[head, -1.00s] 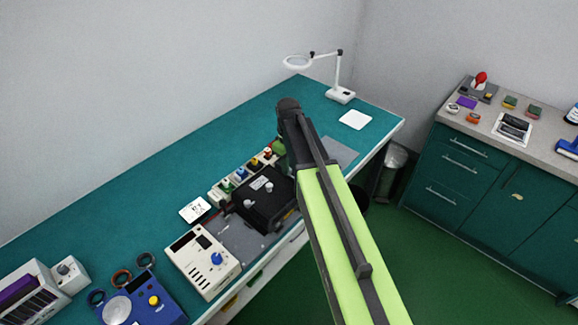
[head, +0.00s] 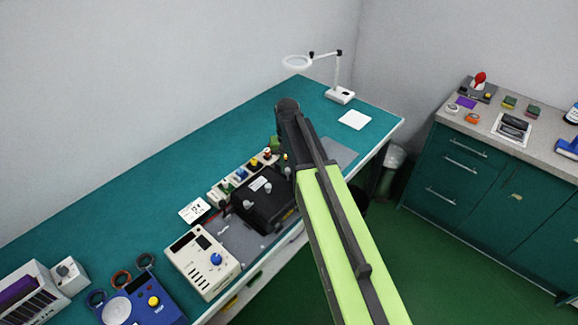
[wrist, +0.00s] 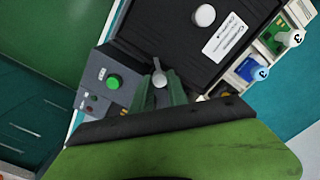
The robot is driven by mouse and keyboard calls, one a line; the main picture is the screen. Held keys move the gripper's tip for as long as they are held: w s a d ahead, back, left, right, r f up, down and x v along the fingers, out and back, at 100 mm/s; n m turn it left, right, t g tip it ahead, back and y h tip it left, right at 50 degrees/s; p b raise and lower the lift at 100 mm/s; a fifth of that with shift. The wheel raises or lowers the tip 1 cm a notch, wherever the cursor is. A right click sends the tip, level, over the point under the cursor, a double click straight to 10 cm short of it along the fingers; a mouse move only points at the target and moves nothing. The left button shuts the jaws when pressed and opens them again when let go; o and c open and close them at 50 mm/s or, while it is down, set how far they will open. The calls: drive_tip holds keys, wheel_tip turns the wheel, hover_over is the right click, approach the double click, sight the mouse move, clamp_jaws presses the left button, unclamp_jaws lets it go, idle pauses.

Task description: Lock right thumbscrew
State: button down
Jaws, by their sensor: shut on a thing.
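A black fixture box (head: 262,212) with a white label sits on the bench in the head view. It also shows at the top of the wrist view (wrist: 170,30). Two pale round knobs, one nearer (head: 248,204) and one farther (head: 267,188), stand on it. In the wrist view, one pale knob (wrist: 205,15) stands clear of my gripper. My gripper (wrist: 161,88) is shut on a grey thumbscrew (wrist: 160,77) at the edge of the box. The fingers hide part of the screw. In the head view my arm hides most of my gripper.
A grey panel with a green button (wrist: 114,82) is close left of my fingers. A row of small modules (wrist: 257,68) lies to the right. Open bench lies behind.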

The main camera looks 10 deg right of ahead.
sight(287, 169)
drive_tip(key=m, duration=0.4)
drive_tip(key=shift+a+m, duration=0.1)
drive_tip(key=shift+m, duration=2.4)
drive_tip(key=c, duration=1.3)
unclamp_jaws()
wheel_tip(287, 169, up, 17)
drive_tip(key=p, duration=1.7)
drive_tip(key=shift+r, duration=0.15)
